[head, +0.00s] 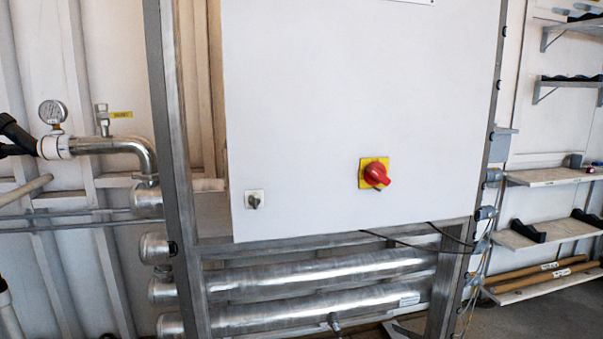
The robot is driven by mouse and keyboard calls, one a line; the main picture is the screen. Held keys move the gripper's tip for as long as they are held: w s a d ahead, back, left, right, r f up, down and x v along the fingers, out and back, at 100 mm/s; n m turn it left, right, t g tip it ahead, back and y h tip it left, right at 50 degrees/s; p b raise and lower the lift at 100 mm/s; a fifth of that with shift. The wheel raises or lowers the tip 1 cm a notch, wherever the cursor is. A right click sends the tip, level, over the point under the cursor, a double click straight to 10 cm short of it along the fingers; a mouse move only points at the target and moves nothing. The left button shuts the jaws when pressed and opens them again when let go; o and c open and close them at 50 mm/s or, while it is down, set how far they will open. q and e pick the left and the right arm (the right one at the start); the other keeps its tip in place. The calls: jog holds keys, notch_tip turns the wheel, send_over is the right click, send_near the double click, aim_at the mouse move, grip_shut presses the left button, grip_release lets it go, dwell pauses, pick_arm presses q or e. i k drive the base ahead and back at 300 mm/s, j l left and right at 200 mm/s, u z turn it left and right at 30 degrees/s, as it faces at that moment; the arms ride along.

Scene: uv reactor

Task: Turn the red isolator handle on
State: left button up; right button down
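The red isolator handle (376,174) sits on a yellow square plate (364,182) on the front of a white cabinet (320,100), right of its middle and low down. The handle stands out from the panel, and its grip looks slanted. I cannot read any on or off marking at this size. Neither of my grippers shows in the head view, so nothing of mine is seen touching the handle.
A small grey switch (254,200) is at the cabinet's lower left. Steel posts (172,130) frame the cabinet, and steel tubes (320,275) lie below it. A pressure gauge (53,112) tops a pipe at left. Shelves (550,176) line the right wall. The handle's front is unobstructed.

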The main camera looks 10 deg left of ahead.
aim_at(374, 175)
jog(key=i+l+u, duration=0.15)
jog(key=l+u, duration=0.3)
jog(key=i+l+u, duration=0.1)
jog(key=l+u, duration=0.7)
jog(key=l, duration=0.75)
